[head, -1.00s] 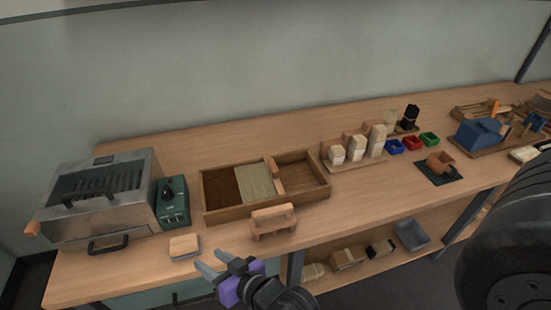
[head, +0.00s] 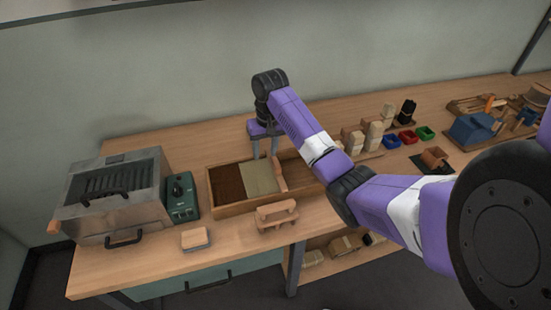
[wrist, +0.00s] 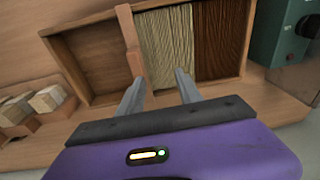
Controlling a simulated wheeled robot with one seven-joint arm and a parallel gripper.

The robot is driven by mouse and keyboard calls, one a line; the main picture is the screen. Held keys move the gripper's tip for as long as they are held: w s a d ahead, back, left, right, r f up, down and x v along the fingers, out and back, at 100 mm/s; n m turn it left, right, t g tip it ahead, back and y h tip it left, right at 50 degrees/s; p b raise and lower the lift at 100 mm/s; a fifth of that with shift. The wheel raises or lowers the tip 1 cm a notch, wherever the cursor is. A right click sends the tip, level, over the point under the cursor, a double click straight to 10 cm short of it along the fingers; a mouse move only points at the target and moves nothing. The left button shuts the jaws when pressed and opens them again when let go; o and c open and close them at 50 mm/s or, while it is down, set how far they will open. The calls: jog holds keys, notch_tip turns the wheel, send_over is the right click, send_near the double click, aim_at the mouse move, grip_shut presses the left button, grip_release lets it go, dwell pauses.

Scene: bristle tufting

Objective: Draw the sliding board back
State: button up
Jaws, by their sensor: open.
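The sliding board (head: 279,178) is a pinkish wooden divider standing across the long wooden tray (head: 235,206). Pale bristle stock (head: 258,178) lies against one side of it, with dark brown stock (head: 226,184) beyond; the tray's other end is empty. Whether a finger touches the board I cannot tell.
A metal oven-like machine (head: 112,203) and a green control box (head: 180,200) stand left of the tray. A wooden stand (head: 276,215) and a small block (head: 195,239) are in front. Wooden blocks (head: 373,135) stand to the right, partly behind my arm.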

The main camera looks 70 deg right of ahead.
aim_at(276, 161)
jog(key=s+d+r, duration=0.1)
jog(key=s+r+g, duration=0.1)
jog(key=shift+s+d, duration=0.4)
jog(key=shift+s+f+m, duration=0.15)
jog(key=shift+f+m, duration=0.1)
jog(key=shift+m, duration=0.05)
notch_tip(276, 161, down, 7)
jog(key=shift+f+p, duration=0.15)
jog(key=shift+p, duration=0.45)
grip_shut()
dwell(0.5)
